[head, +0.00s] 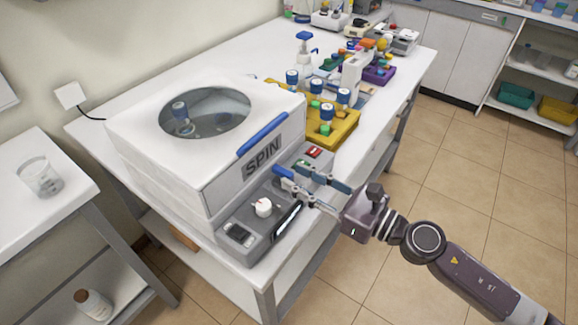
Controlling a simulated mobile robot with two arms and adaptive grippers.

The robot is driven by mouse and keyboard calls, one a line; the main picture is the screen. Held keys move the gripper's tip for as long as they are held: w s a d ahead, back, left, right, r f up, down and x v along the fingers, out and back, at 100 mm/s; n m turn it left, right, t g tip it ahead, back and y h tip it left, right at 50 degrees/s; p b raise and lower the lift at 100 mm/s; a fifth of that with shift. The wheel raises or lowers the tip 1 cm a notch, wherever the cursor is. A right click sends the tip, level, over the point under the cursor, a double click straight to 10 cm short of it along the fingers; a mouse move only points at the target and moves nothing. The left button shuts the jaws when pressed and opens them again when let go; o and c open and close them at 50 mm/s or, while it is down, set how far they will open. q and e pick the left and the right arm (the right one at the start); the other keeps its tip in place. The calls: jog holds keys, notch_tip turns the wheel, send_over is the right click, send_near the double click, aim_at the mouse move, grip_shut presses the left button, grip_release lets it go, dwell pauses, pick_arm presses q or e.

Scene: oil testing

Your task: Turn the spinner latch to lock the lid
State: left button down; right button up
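The spinner (150,150) is a large white machine marked SPIN on the table, with its lid down. Its lid has a round window and a blue bar handle (262,133) on the front edge. A grey front panel (245,222) carries a white knob (263,207), a small display and a red switch. My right gripper (291,176) is over the right part of this panel, its two fingers apart. A small bright blue piece (282,172) shows at the fingertips; I cannot tell if it is the latch or if they touch it. My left gripper is out of view.
A yellow rack (335,126) with blue-capped vials stands right behind the spinner. A pump bottle (304,48) and a purple tray (378,74) are farther back. A side table (50,215) with a beaker (41,178) is at left. The floor at right is clear.

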aim_at(292, 176)
jog(key=shift+p+x, duration=0.4)
jog(key=shift+x, duration=1.25)
grip_shut()
